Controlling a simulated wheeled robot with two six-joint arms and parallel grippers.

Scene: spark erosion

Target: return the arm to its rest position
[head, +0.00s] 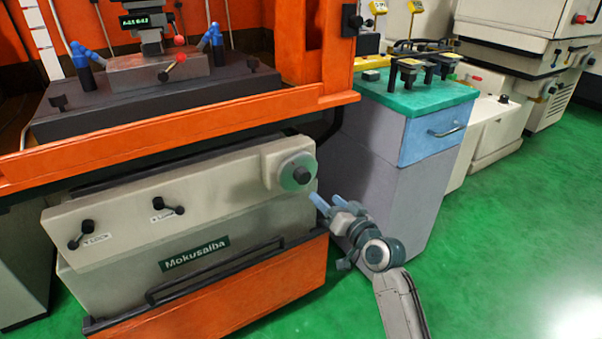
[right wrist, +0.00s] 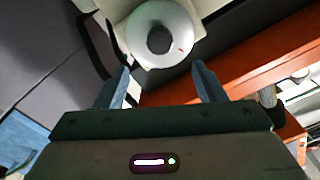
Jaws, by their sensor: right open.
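My right arm comes in from the bottom of the head view, and its gripper (head: 326,201) is in front of the machine's right end, below and right of a round handwheel (head: 297,171). In the right wrist view my right gripper (right wrist: 162,78) shows two blue fingers spread apart with nothing between them. The handwheel, a pale disc with a dark hub, shows just beyond the fingertips in that view (right wrist: 160,40). A gap between fingers and handwheel is visible in the head view. My left gripper is not in view.
The orange machine (head: 180,130) with its cream front panel (head: 215,215) fills the left. A grey cabinet (head: 385,180) with a green top (head: 430,95) stands close behind my right gripper. A blue drawer (head: 432,135) faces right. Green floor (head: 510,240) is clear on the right.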

